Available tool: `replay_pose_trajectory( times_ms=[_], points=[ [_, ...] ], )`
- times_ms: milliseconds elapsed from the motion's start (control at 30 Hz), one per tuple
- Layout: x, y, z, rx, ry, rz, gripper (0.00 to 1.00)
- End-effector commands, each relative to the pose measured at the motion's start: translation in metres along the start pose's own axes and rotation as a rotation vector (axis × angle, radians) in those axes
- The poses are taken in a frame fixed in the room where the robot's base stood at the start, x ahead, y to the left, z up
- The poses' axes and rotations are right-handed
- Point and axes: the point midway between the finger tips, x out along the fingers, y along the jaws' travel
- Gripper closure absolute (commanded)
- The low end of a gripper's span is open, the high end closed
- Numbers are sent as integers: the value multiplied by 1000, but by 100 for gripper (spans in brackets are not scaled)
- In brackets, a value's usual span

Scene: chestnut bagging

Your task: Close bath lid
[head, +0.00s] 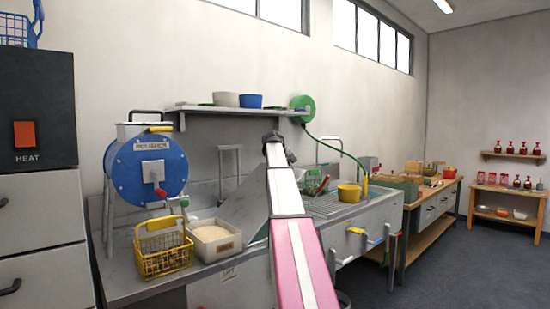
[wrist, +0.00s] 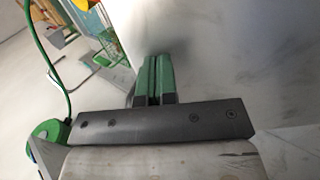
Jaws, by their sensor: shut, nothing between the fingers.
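The bath lid looks to be the grey metal panel (head: 243,207) that slants above the counter, left of my arm in the head view. My arm hides its right part, so I cannot tell its full angle. In the wrist view my gripper (wrist: 155,62) has its two green fingers together with nothing between them. A broad pale grey surface (wrist: 235,60) fills the right of that view, close to the fingertips. I cannot tell whether it is the lid or whether they touch. In the head view my gripper is hidden beyond my arm.
A blue drum (head: 150,168), a yellow wire basket (head: 163,252) and a white tub (head: 215,240) stand on the counter's left. A yellow pot (head: 349,192) sits right of my arm. A shelf (head: 235,110) and green hose reel (head: 303,108) are above.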

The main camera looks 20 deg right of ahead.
Motion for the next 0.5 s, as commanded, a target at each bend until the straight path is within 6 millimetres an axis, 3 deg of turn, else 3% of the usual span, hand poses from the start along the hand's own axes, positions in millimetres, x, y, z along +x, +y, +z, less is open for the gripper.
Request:
replay_pose_trajectory(
  times_ms=[33, 200, 500],
  points=[
    [22, 4, -2, 1, -5, -47, 100],
    [87, 0, -2, 1, -3, -209, 100],
    [183, -30, 0, -1, -2, -425, 100]
  ],
)
